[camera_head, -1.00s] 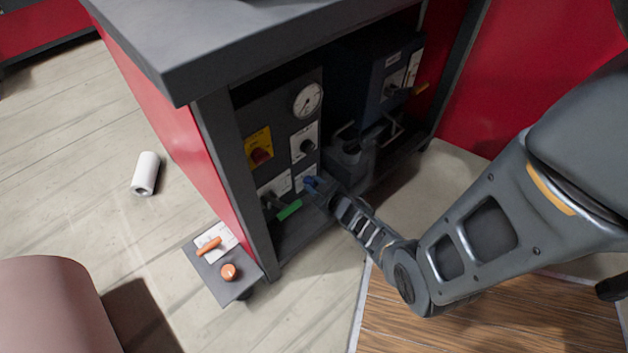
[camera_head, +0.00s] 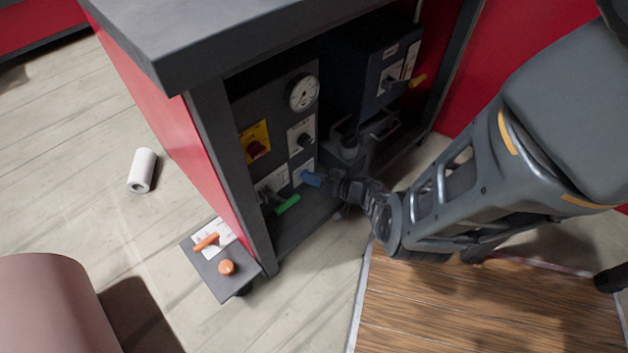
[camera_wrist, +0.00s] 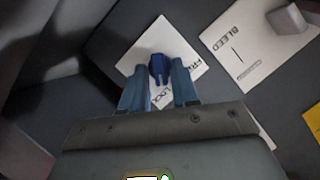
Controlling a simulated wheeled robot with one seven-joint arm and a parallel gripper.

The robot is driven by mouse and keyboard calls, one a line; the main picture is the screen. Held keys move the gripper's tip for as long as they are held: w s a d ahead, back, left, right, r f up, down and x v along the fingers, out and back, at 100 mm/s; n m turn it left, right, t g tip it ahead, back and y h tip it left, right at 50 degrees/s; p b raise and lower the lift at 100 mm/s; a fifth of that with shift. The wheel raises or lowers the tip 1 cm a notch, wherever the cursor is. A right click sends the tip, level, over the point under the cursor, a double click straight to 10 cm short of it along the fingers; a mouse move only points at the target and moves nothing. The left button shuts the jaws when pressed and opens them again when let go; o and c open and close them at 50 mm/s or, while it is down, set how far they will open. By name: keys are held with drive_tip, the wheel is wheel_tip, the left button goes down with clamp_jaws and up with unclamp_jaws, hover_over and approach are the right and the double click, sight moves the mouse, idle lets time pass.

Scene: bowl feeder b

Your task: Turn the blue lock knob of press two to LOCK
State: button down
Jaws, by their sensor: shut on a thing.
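The blue lock knob (camera_wrist: 160,68) sits on a white plate (camera_wrist: 135,58) lettered FREE on the right and LOCK below, in the wrist view. Its narrow end points down in that picture, close to the word LOCK; I cannot tell if it is exactly on the mark. My gripper (camera_wrist: 159,78) has its blue fingers on either side of the knob and is shut on it. In the head view my gripper (camera_head: 313,179) reaches the panel from the right. There the plate (camera_head: 299,173) shows beside the fingers, and the knob is hidden by them.
A dark blue unit (camera_head: 380,75) stands to the right. The bench top (camera_head: 240,35) overhangs the panel.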

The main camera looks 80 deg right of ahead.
drive_tip(key=shift+w+d+m+t+y+b, duration=0.1)
drive_tip(key=shift+d+m+t+y+b, duration=0.15)
drive_tip(key=shift+m+b, duration=0.35)
idle(0.3)
drive_tip(key=c, duration=1.1)
unclamp_jaws()
drive_tip(key=p+v, duration=0.2)
drive_tip(key=v, duration=0.5)
drive_tip(key=shift+s+a+p, duration=0.15)
drive_tip(key=shift+s+p, duration=0.25)
